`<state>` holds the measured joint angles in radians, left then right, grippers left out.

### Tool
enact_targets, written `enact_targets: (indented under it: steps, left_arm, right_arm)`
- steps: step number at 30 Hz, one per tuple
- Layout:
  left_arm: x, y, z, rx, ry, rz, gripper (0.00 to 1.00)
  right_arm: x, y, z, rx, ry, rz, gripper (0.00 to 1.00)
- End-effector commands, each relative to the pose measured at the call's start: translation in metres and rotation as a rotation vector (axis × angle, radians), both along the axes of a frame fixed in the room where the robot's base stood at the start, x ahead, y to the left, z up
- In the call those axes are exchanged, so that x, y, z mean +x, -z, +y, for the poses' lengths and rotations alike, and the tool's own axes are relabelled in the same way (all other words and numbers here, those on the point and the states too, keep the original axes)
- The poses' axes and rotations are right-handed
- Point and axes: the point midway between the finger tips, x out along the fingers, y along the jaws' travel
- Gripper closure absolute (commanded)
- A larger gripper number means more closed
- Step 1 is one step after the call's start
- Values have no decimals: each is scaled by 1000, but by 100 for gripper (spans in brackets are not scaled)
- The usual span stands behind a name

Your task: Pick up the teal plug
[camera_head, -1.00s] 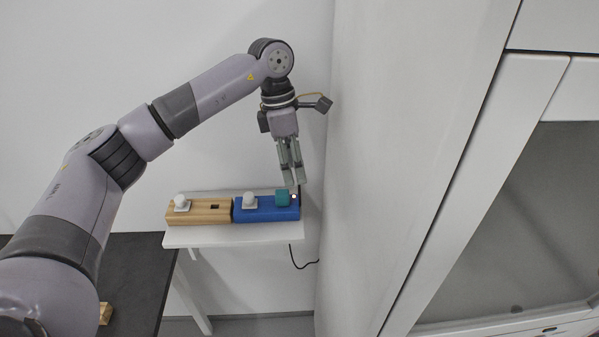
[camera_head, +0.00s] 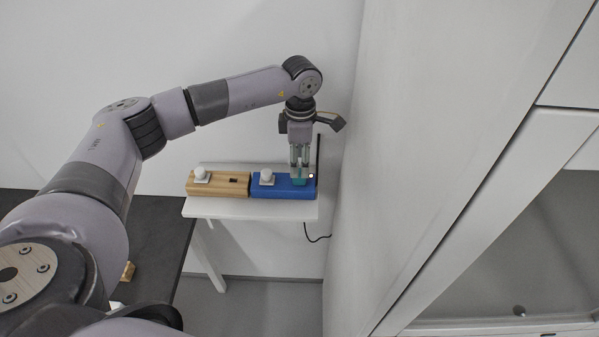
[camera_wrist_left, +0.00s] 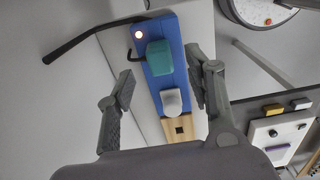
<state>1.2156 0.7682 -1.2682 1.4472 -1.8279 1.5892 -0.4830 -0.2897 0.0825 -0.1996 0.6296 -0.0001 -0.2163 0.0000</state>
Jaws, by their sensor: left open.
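The teal plug (camera_head: 299,180) sits in the right part of the blue block (camera_head: 290,192), on a small white shelf. My left gripper (camera_head: 299,171) points down directly above the plug, its fingertips at about the plug's height. In the left wrist view the plug (camera_wrist_left: 159,57) lies beyond the two spread fingers, in line with the gap between them. No finger visibly touches it there. My left gripper (camera_wrist_left: 158,88) is open and empty. My right gripper is not in view.
A white plug (camera_head: 267,178) stands in the blue block beside the teal one. A wooden block (camera_head: 217,184) with a white plug (camera_head: 201,175) and an empty dark slot adjoins it at left. A large white panel (camera_head: 400,150) rises close on the right. A thin black rod (camera_head: 318,155) stands behind the shelf's right end.

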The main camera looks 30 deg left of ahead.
Motion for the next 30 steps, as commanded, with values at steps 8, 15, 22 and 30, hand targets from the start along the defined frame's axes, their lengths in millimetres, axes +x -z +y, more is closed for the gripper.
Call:
enact_targets:
  steps: [8, 15, 22, 30]
  left_arm:
    - [0, 24, -1, -1, -1, 4, 52]
    - [1, 52, -1, -1, -1, 0, 52]
    - [1, 54, -1, 0, 0, -1, 52]
    - [1, 54, -1, 0, -1, -1, 70]
  right_arm:
    - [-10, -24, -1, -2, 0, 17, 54]
    - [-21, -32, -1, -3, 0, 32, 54]
    - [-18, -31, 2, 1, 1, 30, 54]
    - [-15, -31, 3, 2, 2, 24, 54]
